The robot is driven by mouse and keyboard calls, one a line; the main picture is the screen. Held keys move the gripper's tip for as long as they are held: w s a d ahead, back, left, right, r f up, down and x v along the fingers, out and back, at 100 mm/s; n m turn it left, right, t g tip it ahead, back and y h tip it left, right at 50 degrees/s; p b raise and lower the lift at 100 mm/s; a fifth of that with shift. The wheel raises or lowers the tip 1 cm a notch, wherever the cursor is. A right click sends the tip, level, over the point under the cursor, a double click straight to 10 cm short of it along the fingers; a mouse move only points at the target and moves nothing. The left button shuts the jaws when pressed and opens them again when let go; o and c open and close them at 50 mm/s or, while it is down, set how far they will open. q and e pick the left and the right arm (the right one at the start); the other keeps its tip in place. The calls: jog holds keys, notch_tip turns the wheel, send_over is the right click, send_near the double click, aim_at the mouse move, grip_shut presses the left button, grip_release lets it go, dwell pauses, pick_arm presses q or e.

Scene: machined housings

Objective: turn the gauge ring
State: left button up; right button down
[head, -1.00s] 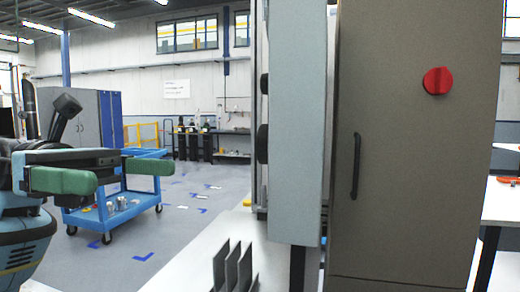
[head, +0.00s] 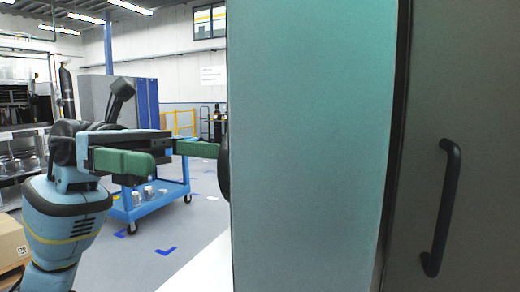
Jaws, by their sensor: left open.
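No gauge ring can be made out in the head view. My left gripper (head: 172,156) is on the left side of the view, with its two green fingers wide apart and nothing between them. The tip of its farther finger is close to the left edge of a large pale blue-green panel (head: 312,150) in the picture. A dark round part (head: 223,172) shows partly at that edge, mostly hidden by the panel. My right gripper is not in view.
A grey-brown cabinet door (head: 475,90) with a black handle (head: 441,208) fills the right side. A blue cart (head: 150,205) with small items stands behind my left arm. A cardboard box (head: 12,243) is at the lower left. Open floor lies around the cart.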

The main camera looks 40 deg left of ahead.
aim_at(222, 159)
pick_arm(q)
jog(key=p+x, duration=0.1)
jog(key=x, duration=0.2)
jog(key=p+x, duration=0.1)
jog(key=x, duration=0.2)
jog(key=shift+s+d+r, duration=0.1)
jog(key=shift+d+r, duration=0.1)
jog(key=shift+d, duration=0.25)
jog(key=shift+w+d+f, duration=0.1)
jog(key=shift+w+d, duration=0.1)
jog(key=shift+d, duration=0.25)
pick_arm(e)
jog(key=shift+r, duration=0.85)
